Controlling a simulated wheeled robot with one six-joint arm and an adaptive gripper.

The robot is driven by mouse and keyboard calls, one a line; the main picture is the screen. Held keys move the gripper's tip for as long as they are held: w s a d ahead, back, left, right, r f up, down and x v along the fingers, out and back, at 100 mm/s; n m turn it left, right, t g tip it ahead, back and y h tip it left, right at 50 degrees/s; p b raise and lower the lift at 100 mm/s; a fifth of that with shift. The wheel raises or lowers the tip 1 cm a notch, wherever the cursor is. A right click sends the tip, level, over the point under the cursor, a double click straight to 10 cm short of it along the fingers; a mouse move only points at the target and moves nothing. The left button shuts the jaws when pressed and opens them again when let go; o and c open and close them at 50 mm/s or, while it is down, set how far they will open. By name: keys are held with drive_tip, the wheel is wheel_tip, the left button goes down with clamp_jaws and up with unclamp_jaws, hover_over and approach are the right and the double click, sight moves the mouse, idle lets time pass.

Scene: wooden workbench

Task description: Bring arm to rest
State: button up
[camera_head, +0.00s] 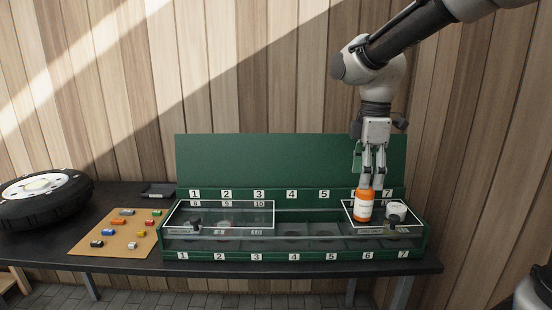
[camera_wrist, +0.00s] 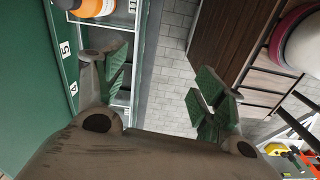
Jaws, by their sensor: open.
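My gripper (camera_head: 369,172) hangs pointing down over the right end of the green box (camera_head: 300,256). In the wrist view its two green-padded fingers (camera_wrist: 160,80) are spread wide with nothing between them. An orange bottle with a white label (camera_head: 364,206) stands upright at the box's right part, near number 6, just below the fingers in the head view. In the wrist view the bottle (camera_wrist: 92,8) is partly cut off at the top, outside the fingers. My arm comes in from the upper right.
The box has numbered slots, clear covers and a raised green back panel (camera_head: 265,160) close behind my gripper. A white item (camera_head: 397,210) sits right of the bottle. A board with several toy cars (camera_head: 118,240) and a tire (camera_head: 40,205) lie left. Space above the box's left is free.

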drive_tip(key=s+d+m+t, duration=0.4)
drive_tip(key=s+d+m, duration=1.1)
drive_tip(key=s, duration=0.4)
drive_tip(key=shift+r+m, duration=0.45)
drive_tip(key=shift+m, duration=0.35)
